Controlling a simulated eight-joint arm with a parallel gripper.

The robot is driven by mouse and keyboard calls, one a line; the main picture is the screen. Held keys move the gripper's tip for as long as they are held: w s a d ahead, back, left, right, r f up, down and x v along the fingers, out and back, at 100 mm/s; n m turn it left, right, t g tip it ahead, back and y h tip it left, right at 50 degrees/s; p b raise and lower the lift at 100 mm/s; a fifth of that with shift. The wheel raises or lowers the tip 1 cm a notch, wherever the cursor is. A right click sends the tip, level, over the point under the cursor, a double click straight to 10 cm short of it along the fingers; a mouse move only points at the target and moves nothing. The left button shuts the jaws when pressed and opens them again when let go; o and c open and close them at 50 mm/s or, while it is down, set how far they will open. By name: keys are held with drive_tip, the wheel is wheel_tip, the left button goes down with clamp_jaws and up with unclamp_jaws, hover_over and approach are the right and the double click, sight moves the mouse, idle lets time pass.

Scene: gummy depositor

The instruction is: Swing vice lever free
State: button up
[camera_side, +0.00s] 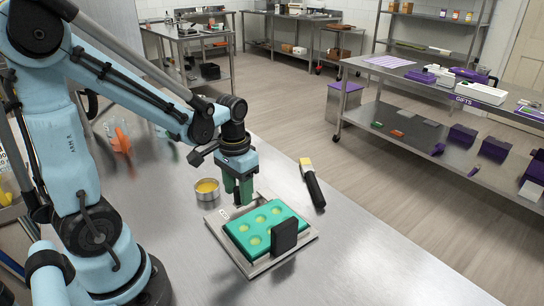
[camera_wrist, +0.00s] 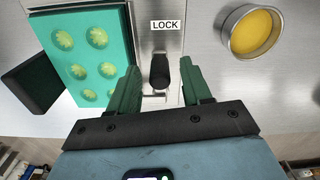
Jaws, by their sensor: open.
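The vice lever, a short black handle (camera_wrist: 160,74), stands on the metal vice plate (camera_wrist: 155,42) just below a white LOCK label (camera_wrist: 166,25). My gripper (camera_wrist: 160,70) is open, with its green fingers on either side of the lever and gaps visible on both sides. In the side view my gripper (camera_side: 238,196) points down at the back-left edge of the vice plate (camera_side: 214,223) and hides the lever. A teal mould (camera_side: 245,240) with several yellow-green cavities lies on the plate. A black upright block (camera_side: 284,236) stands at its front edge and also shows in the wrist view (camera_wrist: 32,80).
A round metal tin of yellow stuff (camera_side: 207,190) stands just left of my gripper and also shows in the wrist view (camera_wrist: 251,32). A brush with a black handle (camera_side: 314,186) lies behind the mould. The steel table (camera_side: 370,265) is clear at the front right.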

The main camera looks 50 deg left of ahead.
drive_tip(key=shift+f, duration=0.25)
drive_tip(key=shift+c, duration=0.2)
clamp_jaws()
